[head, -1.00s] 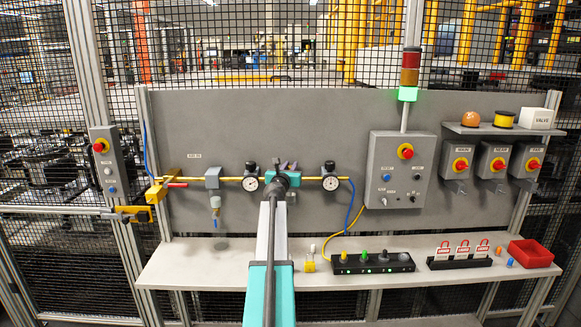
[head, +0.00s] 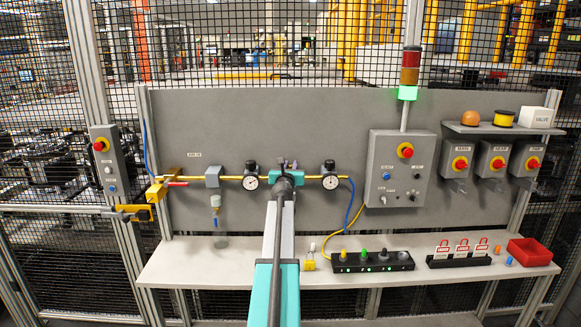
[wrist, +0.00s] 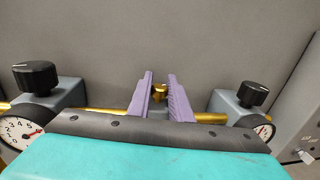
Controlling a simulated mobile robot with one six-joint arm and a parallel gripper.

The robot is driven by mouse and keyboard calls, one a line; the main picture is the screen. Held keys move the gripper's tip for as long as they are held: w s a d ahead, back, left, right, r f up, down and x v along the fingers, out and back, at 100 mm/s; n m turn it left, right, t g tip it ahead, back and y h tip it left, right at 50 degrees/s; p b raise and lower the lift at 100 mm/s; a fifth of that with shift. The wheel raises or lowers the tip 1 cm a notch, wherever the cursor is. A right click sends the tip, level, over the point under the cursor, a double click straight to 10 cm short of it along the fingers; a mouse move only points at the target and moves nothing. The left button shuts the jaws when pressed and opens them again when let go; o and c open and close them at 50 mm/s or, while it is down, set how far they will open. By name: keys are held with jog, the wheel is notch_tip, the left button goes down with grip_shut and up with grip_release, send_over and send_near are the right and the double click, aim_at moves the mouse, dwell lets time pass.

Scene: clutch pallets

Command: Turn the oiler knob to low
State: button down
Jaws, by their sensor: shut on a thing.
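My gripper (wrist: 159,82) has two ribbed purple fingers, one on each side of a small brass knob (wrist: 160,91), which I take to be the oiler knob. It is shut on that knob, whose lower part and markings I cannot read. In the head view my gripper (head: 289,164) is at the pipe line between two gauges, and my arm hides the oiler behind it.
Regulators with black knobs and round gauges stand left (head: 251,182) and right (head: 330,182) of my gripper, close on both sides. A yellow pipe (head: 230,178) runs along the grey panel (head: 240,125). A control box (head: 400,165) is to the right.

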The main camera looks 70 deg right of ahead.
jog(key=c, duration=1.6)
grip_release()
jog(key=shift+a, duration=0.1)
jog(key=shift+b+v, duration=0.75)
jog(key=shift+v, duration=6.05)
jog(key=shift+f, duration=0.1)
